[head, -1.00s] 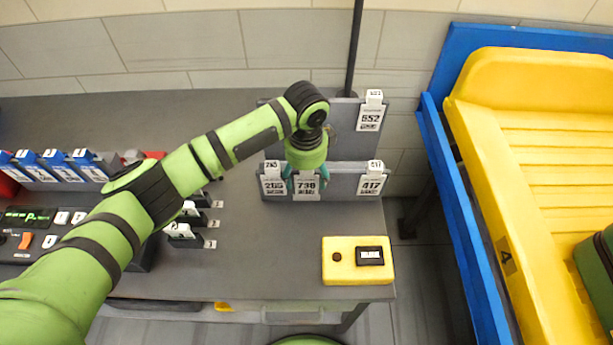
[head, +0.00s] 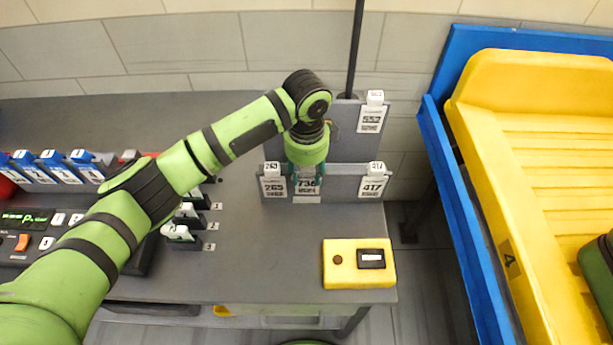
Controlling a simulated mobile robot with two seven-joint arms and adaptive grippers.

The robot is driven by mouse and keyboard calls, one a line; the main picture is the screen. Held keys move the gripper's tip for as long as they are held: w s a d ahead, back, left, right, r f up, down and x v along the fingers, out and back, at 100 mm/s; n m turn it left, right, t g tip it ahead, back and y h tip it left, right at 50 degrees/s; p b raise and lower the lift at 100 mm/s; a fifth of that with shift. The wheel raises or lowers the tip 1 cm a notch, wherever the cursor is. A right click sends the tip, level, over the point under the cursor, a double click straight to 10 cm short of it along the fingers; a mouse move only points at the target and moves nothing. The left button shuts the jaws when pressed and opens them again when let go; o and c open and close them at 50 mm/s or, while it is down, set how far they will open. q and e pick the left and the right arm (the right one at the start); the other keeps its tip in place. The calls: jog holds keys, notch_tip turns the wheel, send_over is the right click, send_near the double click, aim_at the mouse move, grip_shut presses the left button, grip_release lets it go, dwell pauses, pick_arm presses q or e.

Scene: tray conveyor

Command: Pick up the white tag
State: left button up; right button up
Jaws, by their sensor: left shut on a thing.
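Several white tags hang on the grey rack. My left gripper (head: 307,182) is at the middle of the lower panel (head: 335,183), shut on the white tag marked 736 or 730 (head: 307,192). The gripper hides the upper part of this tag. Tag 265 (head: 273,186) hangs just to its left and tag 417 (head: 373,186) to its right. Tag 552 (head: 370,119) hangs on the upper panel, partly behind nothing. My right gripper is not in view.
A yellow box (head: 358,276) with a black label stands at the table's front right. Small black holders (head: 190,240) and a control panel (head: 28,240) are at left. A yellow tray (head: 520,130) lies in a blue-sided conveyor (head: 452,190) at right.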

pick_arm(q)
notch_tip(320, 180, up, 5)
jog(key=shift+s+f+b, duration=0.1)
jog(key=shift+b, duration=0.7)
jog(key=s+b, duration=0.1)
jog(key=s, duration=1.8)
jog(key=shift+s+b, duration=0.25)
jog(key=shift+b, duration=0.05)
notch_tip(320, 180, up, 7)
jog(key=p, duration=0.8)
jog(key=shift+f, duration=0.2)
